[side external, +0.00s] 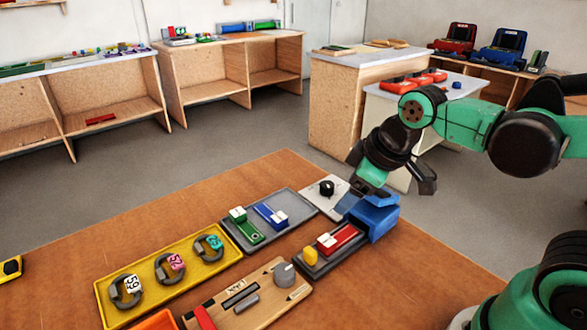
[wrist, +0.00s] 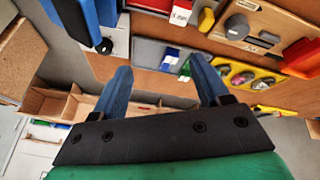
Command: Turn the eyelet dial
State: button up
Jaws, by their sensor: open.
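A black round knob (side external: 327,188) stands on a white plate (side external: 313,197) at the far edge of the wooden table. In the wrist view the black knob (wrist: 105,45) shows beyond the left finger. A grey knob (side external: 284,273) sits on a wooden board (side external: 262,275) nearer the front; it also shows in the wrist view (wrist: 237,25). I cannot tell from any label which is the eyelet dial. My gripper (side external: 359,201) is above the table just right of the white plate, by a blue box. Its blue fingers (wrist: 160,65) are spread apart with nothing between them.
The blue box (side external: 376,220) stands close under my gripper. A grey tray (side external: 281,232) holds green and blue pieces. A dark tray (side external: 318,268) holds a red and a yellow piece. A yellow tray (side external: 150,316) holds numbered rings. Bare table lies at the front right.

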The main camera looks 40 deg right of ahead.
jog(key=m, duration=0.1)
jog(key=m+t, duration=0.1)
jog(key=m, duration=0.1)
jog(key=shift+s+d+r+m+t, duration=0.2)
jog(key=shift+s+r+m+t, duration=0.1)
jog(key=shift+s+r+m, duration=0.1)
jog(key=shift+o, duration=0.5)
jog(key=shift+m, duration=0.4)
jog(key=m+g, duration=0.7)
jog(key=m, duration=0.8)
send_over(327, 184)
notch_tip(327, 184, down, 6)
jog(key=shift+s+a+f, duration=0.1)
jog(key=shift+f, duration=0.75)
notch_tip(327, 184, down, 5)
jog(key=shift+r, duration=0.1)
